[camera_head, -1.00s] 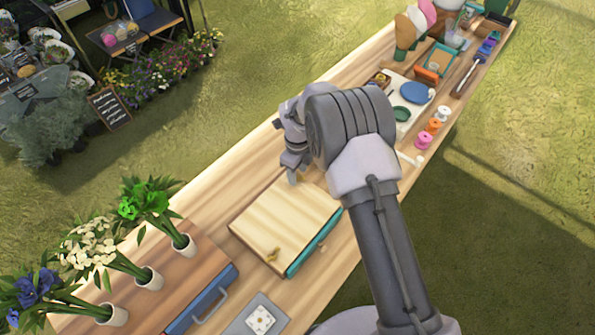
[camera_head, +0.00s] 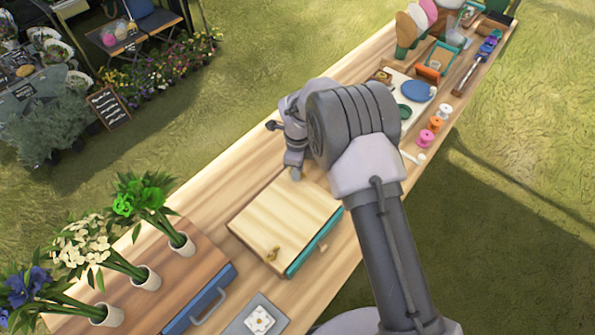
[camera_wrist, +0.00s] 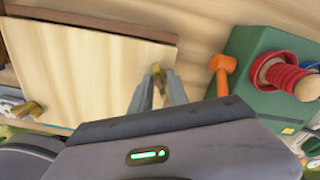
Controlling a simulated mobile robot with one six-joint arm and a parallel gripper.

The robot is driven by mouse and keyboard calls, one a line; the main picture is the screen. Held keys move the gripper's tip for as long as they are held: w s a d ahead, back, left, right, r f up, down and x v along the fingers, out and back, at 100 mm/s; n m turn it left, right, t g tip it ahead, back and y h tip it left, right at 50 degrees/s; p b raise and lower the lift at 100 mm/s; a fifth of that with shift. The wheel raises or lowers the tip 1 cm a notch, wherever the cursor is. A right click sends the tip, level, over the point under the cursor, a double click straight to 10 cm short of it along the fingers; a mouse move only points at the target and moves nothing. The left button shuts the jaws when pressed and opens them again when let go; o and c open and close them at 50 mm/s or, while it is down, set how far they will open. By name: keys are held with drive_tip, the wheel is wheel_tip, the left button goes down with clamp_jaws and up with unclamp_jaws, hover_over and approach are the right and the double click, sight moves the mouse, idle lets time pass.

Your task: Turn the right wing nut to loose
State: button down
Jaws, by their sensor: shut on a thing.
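The press is a pale wooden board (camera_head: 285,218) with a teal edge, lying on the long table; it also shows in the wrist view (camera_wrist: 90,78). One brass wing nut (camera_head: 273,254) is at its near edge and shows at lower left in the wrist view (camera_wrist: 27,108). The other brass wing nut (camera_wrist: 158,72) is at the board's far right edge. My gripper (camera_wrist: 160,80) is shut on that nut, its fingers on either side of it. In the head view my gripper (camera_head: 296,172) covers this nut.
In the wrist view a green box (camera_wrist: 245,55) with an orange hammer-shaped piece (camera_wrist: 222,72) and a red ringed piece (camera_wrist: 285,75) stands close on the right. Three flower vases (camera_head: 147,278) stand at lower left. Bare tabletop (camera_head: 220,175) lies left of the press.

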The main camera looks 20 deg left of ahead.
drive_tip(key=n+b, duration=0.1)
drive_tip(key=n, duration=0.4)
drive_tip(key=shift+f+n+b, duration=0.1)
drive_tip(key=shift+n+b, duration=0.2)
drive_tip(key=n, duration=1.2)
drive_tip(key=shift+n, duration=0.3)
drive_tip(key=n, duration=0.6)
drive_tip(key=shift+p, duration=0.3)
drive_tip(key=n+p, duration=0.1)
drive_tip(key=n, duration=0.5)
drive_tip(key=shift+n, duration=0.4)
drive_tip(key=n+p, duration=0.1)
drive_tip(key=n, duration=0.5)
drive_tip(key=n+p, duration=0.1)
drive_tip(key=n, duration=0.5)
drive_tip(key=shift+n, duration=0.3)
drive_tip(key=n, duration=0.5)
drive_tip(key=shift+p, duration=0.35)
drive_tip(key=shift+n, duration=0.3)
